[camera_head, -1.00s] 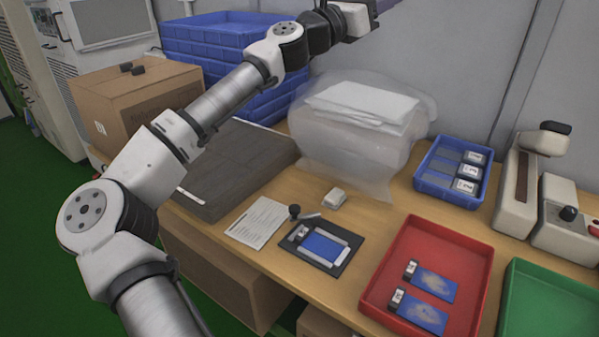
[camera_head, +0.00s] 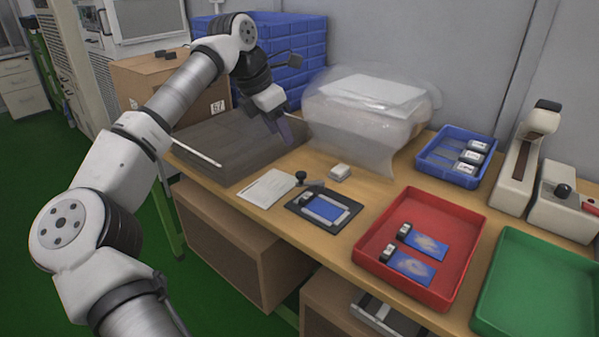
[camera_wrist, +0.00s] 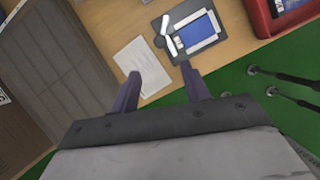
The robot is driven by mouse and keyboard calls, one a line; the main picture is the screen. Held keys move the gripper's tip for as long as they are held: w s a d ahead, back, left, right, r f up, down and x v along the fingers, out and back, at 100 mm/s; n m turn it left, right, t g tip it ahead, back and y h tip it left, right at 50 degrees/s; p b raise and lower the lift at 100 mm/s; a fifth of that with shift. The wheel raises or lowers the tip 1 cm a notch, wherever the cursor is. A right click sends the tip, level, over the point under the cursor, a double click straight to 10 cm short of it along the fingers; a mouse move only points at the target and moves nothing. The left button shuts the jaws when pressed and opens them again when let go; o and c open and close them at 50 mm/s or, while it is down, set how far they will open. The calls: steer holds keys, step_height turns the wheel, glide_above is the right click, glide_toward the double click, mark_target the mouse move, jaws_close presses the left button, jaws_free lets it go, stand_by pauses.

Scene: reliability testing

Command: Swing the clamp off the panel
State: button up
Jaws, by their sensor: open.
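The panel (camera_head: 325,208) is a blue rectangle in a pale frame on a dark fixture plate (camera_head: 343,221) lying on the table. The clamp (camera_head: 302,179), with a dark round knob and a light arm, stands at the plate's upper left corner; its arm reaches along the panel's edge. The panel also shows in the wrist view (camera_wrist: 197,32), with the clamp (camera_wrist: 167,28) at its left side. My gripper (camera_head: 282,135) hangs above the table, left of and behind the fixture, over the dark foam's edge. Its two fingers (camera_wrist: 160,88) are apart and empty.
A white sheet (camera_head: 267,188) lies left of the fixture and a small white block (camera_head: 340,172) behind it. A red tray (camera_head: 425,250) with two blue panels, a green tray (camera_head: 540,285) and a blue bin (camera_head: 456,157) stand to the right. A plastic-wrapped bundle (camera_head: 365,130) stands behind.

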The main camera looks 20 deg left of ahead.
mark_target(301, 173)
steer(key=x, duration=1.3)
steer(key=shift+d+r, duration=0.1)
steer(key=shift+d, duration=0.05)
steer(key=shift+c, duration=0.3)
steer(key=c, duration=0.9)
